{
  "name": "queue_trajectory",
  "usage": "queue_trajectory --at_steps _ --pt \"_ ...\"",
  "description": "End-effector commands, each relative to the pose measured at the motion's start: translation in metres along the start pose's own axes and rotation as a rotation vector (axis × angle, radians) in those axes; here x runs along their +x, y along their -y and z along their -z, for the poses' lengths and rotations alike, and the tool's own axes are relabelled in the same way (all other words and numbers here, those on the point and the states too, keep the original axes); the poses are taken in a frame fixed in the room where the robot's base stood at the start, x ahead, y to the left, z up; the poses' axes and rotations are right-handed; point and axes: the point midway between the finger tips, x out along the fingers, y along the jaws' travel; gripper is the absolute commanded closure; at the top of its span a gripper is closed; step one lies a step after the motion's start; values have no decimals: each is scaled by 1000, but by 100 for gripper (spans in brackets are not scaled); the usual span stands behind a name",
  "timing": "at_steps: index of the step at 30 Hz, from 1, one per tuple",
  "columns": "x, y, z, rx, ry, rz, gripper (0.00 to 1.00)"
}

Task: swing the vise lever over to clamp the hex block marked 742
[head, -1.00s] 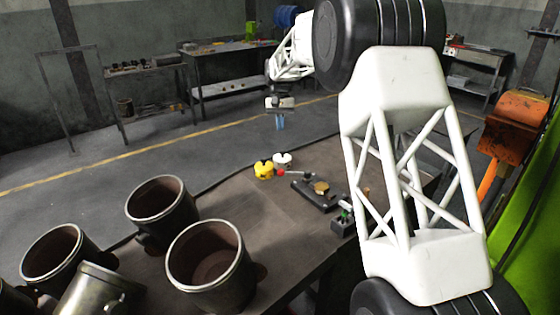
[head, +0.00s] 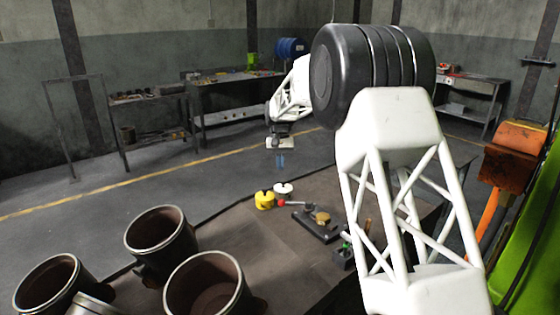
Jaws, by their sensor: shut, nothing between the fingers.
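The dark vise (head: 316,230) stands on the brown table right of the picture's centre, with a brass-coloured hex block (head: 322,216) at its jaws. The number on the block is too small to read. The vise lever (head: 295,204) reaches left from the vise and ends in a red knob (head: 281,203), close to a yellow notched piece and a white one. My gripper (head: 281,168) is shut and empty. It points down with its blue fingers above the knob and the white piece in the picture, apart from the lever.
The yellow piece (head: 264,200) and white piece (head: 283,189) stand close left of the vise. A small dark box (head: 343,257) is right of it. Large metal cylinders (head: 160,233) crowd the lower left. The table (head: 245,237) between is bare.

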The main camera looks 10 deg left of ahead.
Motion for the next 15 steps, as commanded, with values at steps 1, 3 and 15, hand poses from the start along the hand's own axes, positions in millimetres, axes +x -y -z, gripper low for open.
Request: queue_trajectory --at_steps 1,3,15 --pt "8 0 0 0 2 0 100" --pt "18 0 0 0 1 0 100" --pt "73 0 -6 0 -1 0 100"
